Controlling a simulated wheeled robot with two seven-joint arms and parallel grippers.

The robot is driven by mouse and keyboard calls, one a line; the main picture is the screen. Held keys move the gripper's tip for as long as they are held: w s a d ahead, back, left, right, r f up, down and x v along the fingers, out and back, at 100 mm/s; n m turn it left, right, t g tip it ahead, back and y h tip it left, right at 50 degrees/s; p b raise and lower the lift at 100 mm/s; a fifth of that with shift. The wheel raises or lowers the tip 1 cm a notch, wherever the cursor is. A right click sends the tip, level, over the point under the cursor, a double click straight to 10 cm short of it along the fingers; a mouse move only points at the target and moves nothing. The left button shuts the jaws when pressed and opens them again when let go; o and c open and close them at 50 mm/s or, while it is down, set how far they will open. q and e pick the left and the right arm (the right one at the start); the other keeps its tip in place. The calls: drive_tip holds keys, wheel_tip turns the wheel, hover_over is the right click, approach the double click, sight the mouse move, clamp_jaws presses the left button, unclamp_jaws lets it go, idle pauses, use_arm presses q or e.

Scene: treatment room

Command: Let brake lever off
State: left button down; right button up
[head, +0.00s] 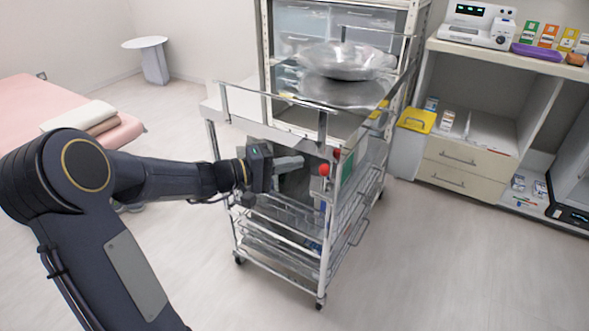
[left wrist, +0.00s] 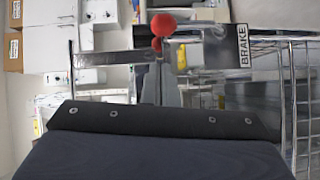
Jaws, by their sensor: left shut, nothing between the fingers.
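The brake lever shows as a red ball knob (head: 324,170) near the corner post of the metal trolley (head: 285,127). A second, smaller red ball (head: 337,153) sits just above and right of it. In the left wrist view the large red knob (left wrist: 163,24) is straight ahead at the top, with the small one partly behind it. A "BRAKE" label (left wrist: 243,45) is to its right. My left gripper (head: 300,162) is shut and empty, its tips pointing at the knob from the left. I cannot tell whether they touch it. My right gripper is out of view.
A steel bowl (head: 345,60) stands on the trolley's railed top, with wire shelves below. A pink bed (head: 60,92) with folded towels is at the left. A cabinet (head: 460,165) stands at the right. The floor in front of the trolley is clear.

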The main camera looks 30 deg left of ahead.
use_arm(q)
drive_tip(key=p+v, duration=0.1)
drive_tip(key=v, duration=0.9)
drive_tip(key=shift+a+f, duration=0.15)
drive_tip(key=shift+a, duration=0.1)
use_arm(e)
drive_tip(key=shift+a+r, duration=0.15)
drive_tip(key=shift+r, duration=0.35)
